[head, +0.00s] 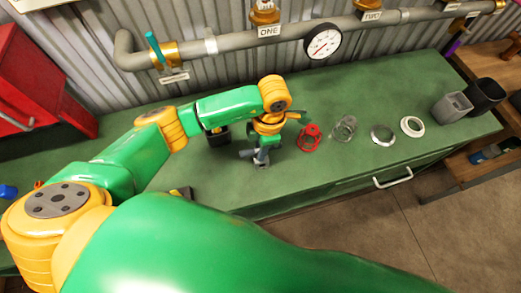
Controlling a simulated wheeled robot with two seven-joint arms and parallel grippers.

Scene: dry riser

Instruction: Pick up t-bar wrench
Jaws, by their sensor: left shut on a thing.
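The T-bar wrench (261,157) is a small grey-blue piece with a short crossbar, over the green bench near its front edge. My left gripper (264,140) points down from the yellow wrist and is shut on the upper part of the wrench. The fingers and wrist hide part of it. I cannot tell whether its lower end touches the bench. My right gripper is out of view.
To the right on the green bench (290,190) stand a red cage-like part (310,138), a clear grey part (345,128), two rings (383,135) and grey and black bins (453,106). A pipe with a gauge (323,41) runs behind. A red cabinet (35,85) is at left.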

